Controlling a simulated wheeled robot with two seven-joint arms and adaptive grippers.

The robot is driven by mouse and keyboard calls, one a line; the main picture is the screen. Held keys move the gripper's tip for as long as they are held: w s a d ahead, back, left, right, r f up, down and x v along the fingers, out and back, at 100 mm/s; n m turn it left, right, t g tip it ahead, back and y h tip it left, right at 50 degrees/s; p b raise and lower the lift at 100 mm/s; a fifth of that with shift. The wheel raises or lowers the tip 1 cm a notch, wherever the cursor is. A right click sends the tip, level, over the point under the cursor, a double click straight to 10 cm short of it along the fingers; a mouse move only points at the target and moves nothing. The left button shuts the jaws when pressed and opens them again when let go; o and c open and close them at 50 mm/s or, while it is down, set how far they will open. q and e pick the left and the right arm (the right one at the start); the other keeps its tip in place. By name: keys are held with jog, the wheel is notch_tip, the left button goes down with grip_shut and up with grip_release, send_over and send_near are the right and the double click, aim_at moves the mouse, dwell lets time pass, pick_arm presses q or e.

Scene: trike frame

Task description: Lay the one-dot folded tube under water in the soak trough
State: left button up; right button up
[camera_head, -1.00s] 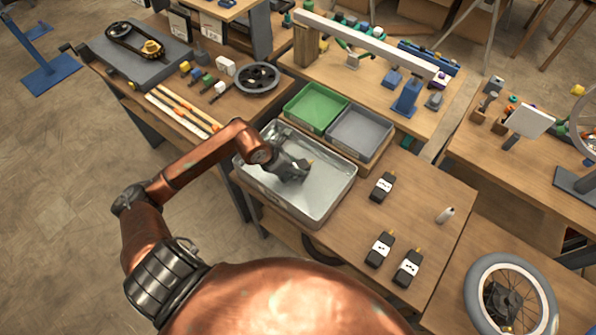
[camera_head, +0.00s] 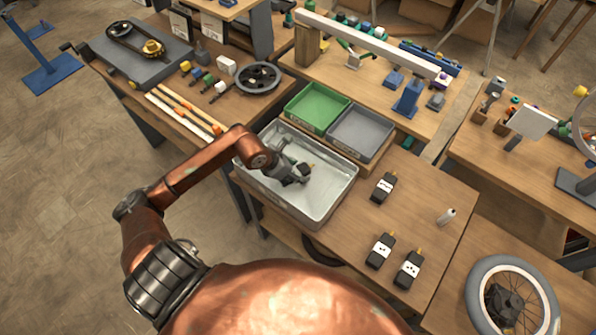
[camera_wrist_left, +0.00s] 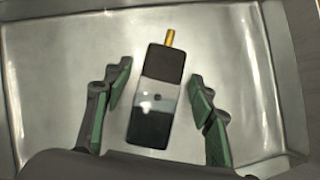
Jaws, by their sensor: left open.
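The one-dot folded tube (camera_wrist_left: 155,98) is black with a pale band bearing one dot and a brass valve at its end. In the left wrist view it lies in the metal soak trough (camera_wrist_left: 60,40), between the fingers of my left gripper (camera_wrist_left: 160,105). The fingers are open, with a gap on both sides of the tube. In the head view my left gripper (camera_head: 302,175) is low inside the trough (camera_head: 325,205), and a dark bit of the tube (camera_head: 309,167) shows beside it. The water surface is hard to make out. My right gripper is not in view.
A green bin (camera_head: 317,107) and a grey bin (camera_head: 360,133) stand behind the trough. Its walls surround my left gripper.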

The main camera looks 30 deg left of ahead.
pick_arm(q)
jog(key=p+v, duration=0.1)
jog(key=v, duration=0.9)
jog(key=shift+s+r+p, duration=0.15)
jog(key=shift+r+p, duration=0.15)
jog(key=shift+p, duration=0.1)
jog(key=shift+s+a+r, duration=0.15)
jog(key=shift+s+r, duration=0.05)
jog(key=shift+r, duration=0.15)
